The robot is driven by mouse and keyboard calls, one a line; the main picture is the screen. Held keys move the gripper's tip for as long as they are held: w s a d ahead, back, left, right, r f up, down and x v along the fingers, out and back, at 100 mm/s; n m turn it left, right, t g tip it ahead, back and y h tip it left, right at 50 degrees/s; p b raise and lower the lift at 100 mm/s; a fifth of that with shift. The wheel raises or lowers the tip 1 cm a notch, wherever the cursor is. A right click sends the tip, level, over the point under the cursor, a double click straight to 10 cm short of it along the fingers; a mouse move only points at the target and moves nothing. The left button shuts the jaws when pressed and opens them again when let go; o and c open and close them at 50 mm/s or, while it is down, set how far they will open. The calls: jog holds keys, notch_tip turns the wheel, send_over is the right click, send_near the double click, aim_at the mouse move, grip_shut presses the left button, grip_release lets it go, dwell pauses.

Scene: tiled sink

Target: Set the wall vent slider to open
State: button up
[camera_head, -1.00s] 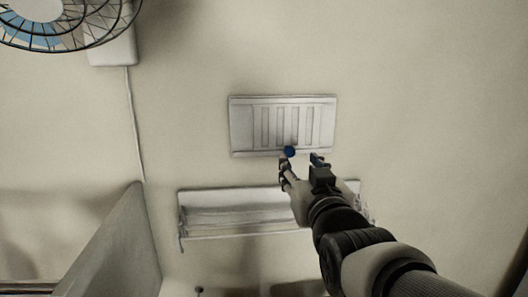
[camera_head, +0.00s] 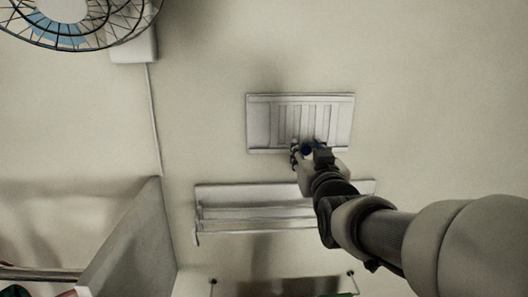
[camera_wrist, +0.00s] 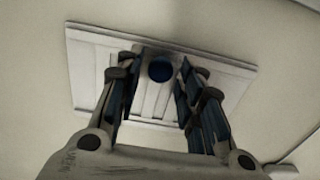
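A white rectangular wall vent (camera_head: 262,124) with vertical slats is on the wall. Its round blue slider knob (camera_head: 307,149) sits at the vent's lower edge, right of the middle in the head view. My gripper (camera_head: 306,147) is at the knob, with a finger on either side of it. In the wrist view the blue knob (camera_wrist: 161,69) shows between the open fingers (camera_wrist: 155,85), with gaps on both sides. The vent (camera_wrist: 92,60) lies behind it. Whether the slats are open cannot be told.
A white shelf (camera_head: 235,192) is on the wall just below the vent. A wire-caged fan (camera_head: 105,28) is at the upper left, with a cord (camera_head: 154,115) running down. A panel (camera_head: 125,240) stands at the lower left. The wall right of the vent is clear.

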grip_shut()
dwell(0.3)
jog(key=shift+a, duration=0.1)
jog(key=shift+a+b, duration=0.9)
jog(key=shift+b, duration=0.1)
jog(key=shift+o, duration=1.3)
grip_release()
jog(key=shift+a, duration=0.25)
jog(key=shift+d, duration=0.1)
